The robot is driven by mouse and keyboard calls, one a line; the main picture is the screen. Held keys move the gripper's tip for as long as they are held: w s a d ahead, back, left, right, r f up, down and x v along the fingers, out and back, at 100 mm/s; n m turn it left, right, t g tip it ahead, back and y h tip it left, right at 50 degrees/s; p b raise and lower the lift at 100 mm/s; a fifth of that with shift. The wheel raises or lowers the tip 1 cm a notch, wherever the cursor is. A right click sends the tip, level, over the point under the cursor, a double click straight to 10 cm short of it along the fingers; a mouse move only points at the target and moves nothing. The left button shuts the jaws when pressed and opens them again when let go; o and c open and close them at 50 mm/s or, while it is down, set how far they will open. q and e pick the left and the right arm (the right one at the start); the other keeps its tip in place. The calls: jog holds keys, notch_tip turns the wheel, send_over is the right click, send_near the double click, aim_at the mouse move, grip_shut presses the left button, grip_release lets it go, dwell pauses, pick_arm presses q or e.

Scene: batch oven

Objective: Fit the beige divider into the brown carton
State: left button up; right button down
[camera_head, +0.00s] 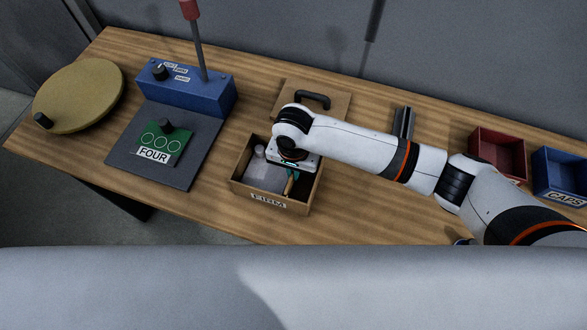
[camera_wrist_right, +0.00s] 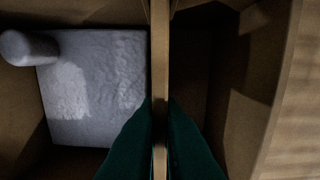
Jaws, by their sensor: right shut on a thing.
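The brown carton (camera_head: 241,193) stands open on the table, with a label reading FIRM on its front. The beige divider (camera_wrist_right: 160,65) shows edge-on as a thin upright panel across the middle of the carton in the right wrist view. In the head view a small part of the divider (camera_head: 289,184) shows below my right gripper (camera_head: 292,176). My right gripper (camera_wrist_right: 160,135) is shut on the divider, with green fingers on both sides of it, over the carton. How deep the divider sits I cannot tell. My left gripper is not in view.
A grey block (camera_wrist_right: 90,85) with a round knob fills the carton's left part; the right part looks empty. Behind stands a brown lid (camera_head: 335,103) with a black handle. A blue control box (camera_head: 205,95), red bin (camera_head: 497,157) and blue bin (camera_head: 558,177) stand around.

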jog(key=c, duration=1.5)
grip_release()
jog(key=shift+r, duration=0.1)
notch_tip(320, 180, up, 12)
jog(key=b, duration=0.2)
jog(key=shift+s, duration=0.15)
